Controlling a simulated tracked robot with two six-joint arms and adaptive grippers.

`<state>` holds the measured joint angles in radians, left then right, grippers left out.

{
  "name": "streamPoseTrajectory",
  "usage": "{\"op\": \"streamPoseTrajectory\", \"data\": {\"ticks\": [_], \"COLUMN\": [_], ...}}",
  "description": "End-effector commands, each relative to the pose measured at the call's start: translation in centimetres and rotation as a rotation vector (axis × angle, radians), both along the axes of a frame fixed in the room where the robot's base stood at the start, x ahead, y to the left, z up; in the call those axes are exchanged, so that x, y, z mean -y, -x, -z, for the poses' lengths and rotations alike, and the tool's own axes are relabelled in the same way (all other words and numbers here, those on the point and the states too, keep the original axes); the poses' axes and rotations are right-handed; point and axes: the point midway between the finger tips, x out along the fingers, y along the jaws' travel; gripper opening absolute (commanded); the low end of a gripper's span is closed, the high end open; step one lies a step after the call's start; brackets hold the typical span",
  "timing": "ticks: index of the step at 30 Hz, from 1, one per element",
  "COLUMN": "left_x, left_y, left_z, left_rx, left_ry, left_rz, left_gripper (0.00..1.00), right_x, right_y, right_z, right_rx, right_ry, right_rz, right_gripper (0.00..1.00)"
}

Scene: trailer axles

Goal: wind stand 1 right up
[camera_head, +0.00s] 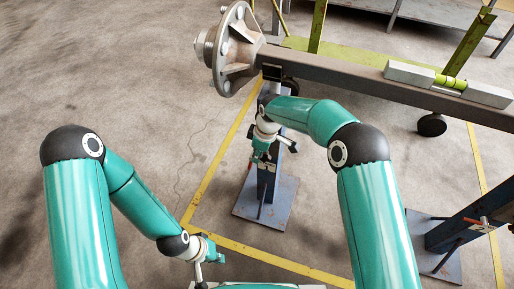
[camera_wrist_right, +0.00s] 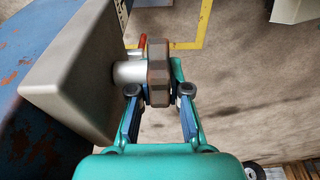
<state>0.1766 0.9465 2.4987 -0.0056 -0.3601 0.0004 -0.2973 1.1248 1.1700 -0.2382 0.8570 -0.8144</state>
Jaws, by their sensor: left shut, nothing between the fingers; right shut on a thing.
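A blue stand (camera_head: 268,180) with a square base plate stands under the hub end of the trailer axle (camera_head: 330,75). I cannot read a number on it. My right gripper (camera_head: 261,150) is at the upper part of this stand. In the right wrist view my right gripper (camera_wrist_right: 159,92) is shut on a brown, faceted knob (camera_wrist_right: 158,66) on a short grey shaft beside a grey box. A spirit level (camera_head: 450,82) with a yellow-green vial lies along the axle; its bubble is too small to read. My left gripper (camera_head: 208,265) is shut and empty, low and apart from the stand.
A second blue stand (camera_head: 465,225) with a red handle is at the right. The wheel hub (camera_head: 230,48) juts out at the axle's left end. Green frame posts (camera_head: 470,42) stand behind. Yellow floor lines (camera_head: 215,175) run around the stands. The floor at the left is clear.

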Motion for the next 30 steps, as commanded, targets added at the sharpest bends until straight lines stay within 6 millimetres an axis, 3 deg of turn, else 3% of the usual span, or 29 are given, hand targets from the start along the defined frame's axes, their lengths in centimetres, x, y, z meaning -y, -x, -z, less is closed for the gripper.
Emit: {"op": "streamPoseTrajectory", "data": {"ticks": [1, 6, 18, 30], "left_x": [0.0, 0.0, 0.0, 0.0], "left_y": [0.0, 0.0, 0.0, 0.0], "left_z": [-1.3, -2.4, -2.3, -2.2], "left_rx": [0.0, 0.0, 0.0, 0.0], "left_ry": [0.0, 0.0, 0.0, 0.0], "left_rz": [0.0, 0.0, 0.0, 0.0], "left_gripper": [0.0, 0.0, 0.0, 0.0], "right_x": [-0.1, -0.1, 0.1, 0.2], "right_y": [-0.2, -0.3, -0.3, -0.3], "right_z": [-0.6, -0.1, 0.4, 0.4], "right_rx": [-0.004, -0.045, -0.1, -0.114], "right_ry": [0.036, 0.164, 0.34, 0.392], "right_rz": [-0.002, 0.001, 0.003, 0.004], "right_gripper": [0.0, 0.0, 0.0, 0.0]}}
